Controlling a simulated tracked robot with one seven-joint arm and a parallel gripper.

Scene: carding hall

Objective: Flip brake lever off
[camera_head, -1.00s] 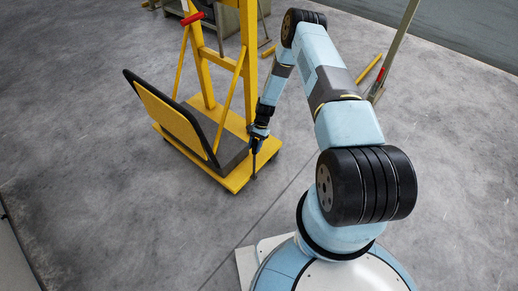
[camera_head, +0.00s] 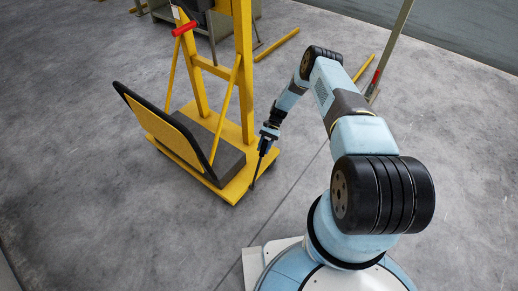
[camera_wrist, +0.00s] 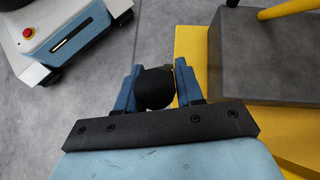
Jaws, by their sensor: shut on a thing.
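The brake lever (camera_head: 258,171) is a thin dark rod at the near right corner of the yellow cart's base (camera_head: 236,188). It leans up and to the right, away from the cart. My gripper (camera_head: 268,144) is at the lever's upper end. In the wrist view, my gripper (camera_wrist: 157,76) has its two blue fingers shut on either side of the lever's round black knob (camera_wrist: 154,90). The knob hides the rest of the lever there. The lever's foot is too small to see clearly.
My base shows in the wrist view (camera_wrist: 55,35). Yellow bars (camera_head: 278,43) lie behind. Floor right of the lever is clear.

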